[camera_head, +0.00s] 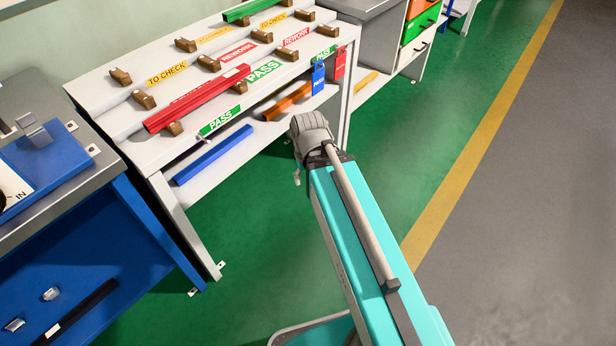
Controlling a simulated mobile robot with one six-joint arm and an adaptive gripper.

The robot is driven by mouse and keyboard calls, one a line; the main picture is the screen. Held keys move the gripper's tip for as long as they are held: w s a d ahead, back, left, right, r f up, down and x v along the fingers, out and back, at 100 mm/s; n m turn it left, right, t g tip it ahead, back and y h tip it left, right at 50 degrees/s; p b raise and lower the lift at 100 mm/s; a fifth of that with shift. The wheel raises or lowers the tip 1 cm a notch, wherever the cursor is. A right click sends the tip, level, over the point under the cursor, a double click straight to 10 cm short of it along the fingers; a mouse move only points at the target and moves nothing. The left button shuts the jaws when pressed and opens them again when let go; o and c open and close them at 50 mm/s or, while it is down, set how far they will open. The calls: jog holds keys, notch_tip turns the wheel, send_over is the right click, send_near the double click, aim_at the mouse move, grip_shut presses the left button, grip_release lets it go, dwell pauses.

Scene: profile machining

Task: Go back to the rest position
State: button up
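My turquoise arm reaches up from the bottom of the head view to a grey joint in front of the white rack (172,192). My gripper cannot be made out; the arm's far end is hidden behind this joint. A red profile (197,98) lies across brown holders on the rack's front tier, above a PASS label. A green profile (247,10) lies on the rack's far top. A blue profile (213,155) and an orange profile (287,103) lie on the lower shelf.
A blue workbench (95,250) with a grey metal top stands at the left. A blue tag (318,78) and a red tag (340,62) hang at the rack's right end. Green floor (430,130) and a yellow line (480,150) are clear to the right.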

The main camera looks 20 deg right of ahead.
dwell(0.3)
notch_tip(320, 180, up, 16)
jog(key=p, duration=1.6)
jog(key=shift+r, duration=0.1)
